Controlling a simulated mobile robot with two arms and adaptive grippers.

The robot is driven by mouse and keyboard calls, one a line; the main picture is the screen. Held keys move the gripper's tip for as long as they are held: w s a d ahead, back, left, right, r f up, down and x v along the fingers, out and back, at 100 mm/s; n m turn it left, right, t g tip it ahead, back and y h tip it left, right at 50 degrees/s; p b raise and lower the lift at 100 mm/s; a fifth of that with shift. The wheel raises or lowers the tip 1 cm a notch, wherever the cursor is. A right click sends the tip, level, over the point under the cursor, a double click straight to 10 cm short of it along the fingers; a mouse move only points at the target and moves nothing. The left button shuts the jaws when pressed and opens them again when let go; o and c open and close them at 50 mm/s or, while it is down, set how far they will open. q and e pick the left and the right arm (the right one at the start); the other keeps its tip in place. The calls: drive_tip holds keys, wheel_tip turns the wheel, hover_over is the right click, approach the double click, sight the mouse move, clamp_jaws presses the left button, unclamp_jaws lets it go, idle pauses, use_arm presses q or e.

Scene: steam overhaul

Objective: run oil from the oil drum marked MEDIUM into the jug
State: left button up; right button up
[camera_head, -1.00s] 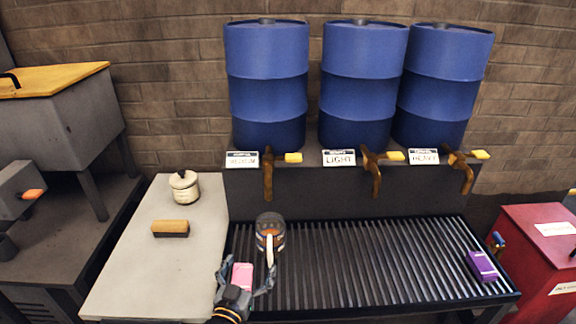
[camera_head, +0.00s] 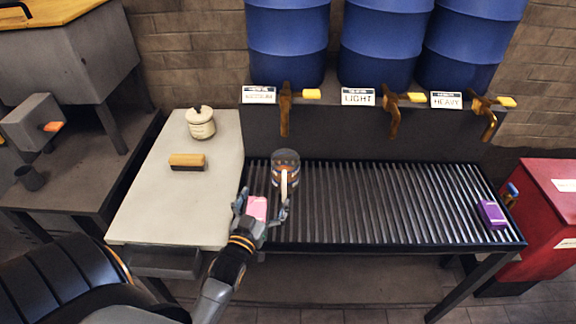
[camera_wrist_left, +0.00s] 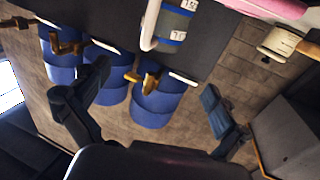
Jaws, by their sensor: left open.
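The left blue drum (camera_head: 286,45) stands above a label (camera_head: 259,95) whose blurred word looks like MEDIUM. Its brown tap (camera_head: 285,115) has a yellow handle (camera_head: 312,94) and points down over the slatted rack. The clear jug (camera_head: 285,160), with a white handle toward me, stands upright on the rack below and in front of that tap. It also shows in the left wrist view (camera_wrist_left: 174,22). My left gripper (camera_head: 262,207) is open, just in front of the jug and left of its handle. I cannot tell whether a finger touches it. My right gripper is out of view.
A pink block (camera_head: 257,207) lies near my left fingers. LIGHT (camera_head: 358,97) and HEAVY (camera_head: 446,100) drums stand to the right. A purple box (camera_head: 491,214) is on the rack's right end. The left worktop holds a brush (camera_head: 188,162) and a pot (camera_head: 201,124).

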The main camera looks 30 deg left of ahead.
use_arm(q)
drive_tip(key=shift+c, duration=0.4)
